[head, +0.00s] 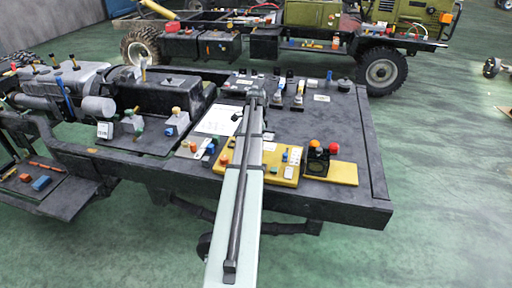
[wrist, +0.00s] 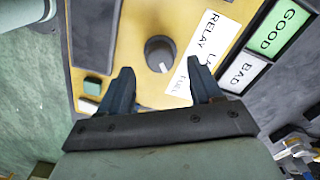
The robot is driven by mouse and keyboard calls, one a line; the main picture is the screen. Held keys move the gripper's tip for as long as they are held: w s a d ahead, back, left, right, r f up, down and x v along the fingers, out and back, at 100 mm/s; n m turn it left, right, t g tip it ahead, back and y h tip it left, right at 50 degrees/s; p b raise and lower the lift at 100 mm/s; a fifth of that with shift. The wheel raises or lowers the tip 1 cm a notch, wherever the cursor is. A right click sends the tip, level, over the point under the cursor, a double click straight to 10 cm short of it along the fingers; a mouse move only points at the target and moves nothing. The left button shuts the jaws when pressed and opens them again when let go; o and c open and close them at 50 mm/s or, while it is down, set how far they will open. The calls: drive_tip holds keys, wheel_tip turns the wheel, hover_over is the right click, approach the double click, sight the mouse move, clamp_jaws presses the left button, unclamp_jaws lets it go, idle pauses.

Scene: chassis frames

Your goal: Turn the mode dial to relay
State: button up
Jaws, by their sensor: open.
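The mode dial (wrist: 160,54) is a round dark knob on a yellow panel (wrist: 140,22) in the wrist view. A small pale mark shows at its lower edge, on the side toward my gripper. A white label strip (wrist: 199,60) beside it on the right reads RELAY, with FUEL lower down and another word partly hidden by a finger. My gripper (wrist: 163,82) is open, its two dark fingers apart below the dial, with nothing between them. In the head view my arm crosses the yellow panel (head: 285,174); I cannot make out the dial or the fingertips there.
Green and white buttons (wrist: 91,87) lie left of the fingers. GOOD (wrist: 280,25) and BAD (wrist: 242,72) plates lie right. In the head view, a block with orange and red knobs (head: 318,158) stands right of my arm; the grey deck (head: 335,115) has bare space.

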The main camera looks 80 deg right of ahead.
drive_tip(key=shift+f, duration=1.95)
drive_tip(key=shift+c, duration=0.3)
drive_tip(key=c, duration=1)
